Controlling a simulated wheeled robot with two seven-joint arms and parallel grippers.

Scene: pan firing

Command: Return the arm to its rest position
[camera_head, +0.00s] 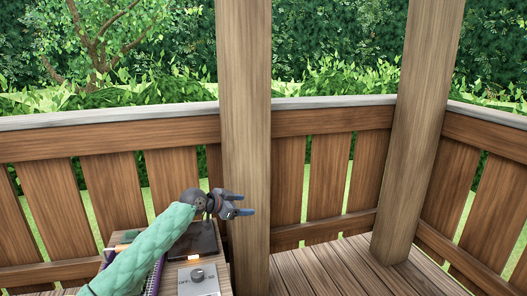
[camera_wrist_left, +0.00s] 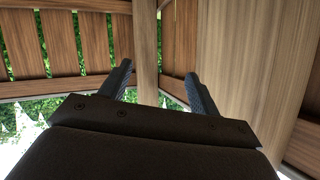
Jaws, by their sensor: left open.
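My left arm (camera_head: 148,252), in a green quilted sleeve, comes in from the bottom left of the head view. Its left gripper (camera_head: 247,204) is open and empty, in front of the near wooden post and above the small table. In the left wrist view the two fingers of the gripper (camera_wrist_left: 158,85) stand apart with nothing between them. The right gripper is not in view.
A small wooden table (camera_head: 218,262) stands below the arm, with a dark flat plate (camera_head: 206,240) and a grey box with a knob (camera_head: 198,281). A wooden post (camera_head: 246,130) rises close behind the gripper. The railing (camera_head: 335,122) runs behind; the deck (camera_head: 335,268) at right is clear.

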